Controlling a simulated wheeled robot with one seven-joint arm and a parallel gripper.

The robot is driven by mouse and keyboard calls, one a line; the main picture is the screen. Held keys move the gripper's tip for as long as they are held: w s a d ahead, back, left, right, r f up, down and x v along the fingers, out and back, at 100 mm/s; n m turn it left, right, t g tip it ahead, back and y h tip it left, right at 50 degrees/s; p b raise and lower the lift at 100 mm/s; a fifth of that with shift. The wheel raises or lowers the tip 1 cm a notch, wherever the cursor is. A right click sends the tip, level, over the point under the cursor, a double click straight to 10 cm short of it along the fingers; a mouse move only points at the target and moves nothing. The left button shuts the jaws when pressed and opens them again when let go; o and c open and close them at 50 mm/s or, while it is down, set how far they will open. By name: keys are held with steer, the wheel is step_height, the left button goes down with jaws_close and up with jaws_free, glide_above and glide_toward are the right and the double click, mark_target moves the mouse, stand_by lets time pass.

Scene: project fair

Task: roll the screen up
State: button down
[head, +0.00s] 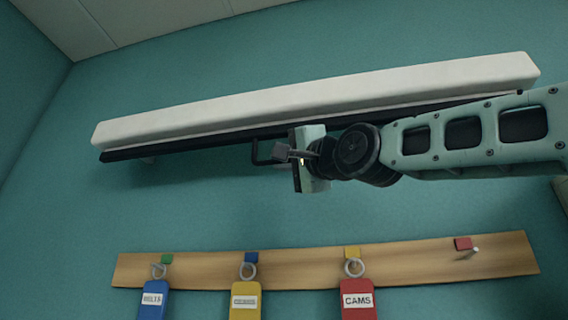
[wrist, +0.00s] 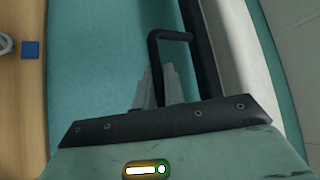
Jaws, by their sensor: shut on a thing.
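The screen's long white case (head: 320,98) is fixed high on the teal wall, and it also shows at the right of the wrist view (wrist: 238,70). The screen's black bottom bar (head: 190,143) lies close along the underside of the case, with no screen cloth seen hanging below it. A black bent handle (head: 256,154) hangs from the bar. My gripper (head: 283,154) is at the handle, just below the bar. In the wrist view the grey fingers (wrist: 160,88) are shut on the handle (wrist: 153,55); the exact contact is partly hidden.
A wooden peg board (head: 205,267) runs along the wall below. Blue (head: 155,304), yellow (head: 244,305) and red (head: 357,304) tags hang on it by rings. The peg (head: 475,250) at the right is bare. The wall between board and case is clear.

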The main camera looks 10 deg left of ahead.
steer(key=c, duration=1.5)
jaws_free()
steer(key=shift+w, duration=0.1)
steer(key=shift+d+f, duration=0.1)
steer(key=shift+f, duration=0.05)
steer(key=shift+s+d+f+b, duration=0.2)
steer(key=shift+b, duration=0.45)
steer(key=shift+b+v, duration=8.3)
steer(key=shift+b, duration=1.5)
steer(key=shift+r, duration=0.1)
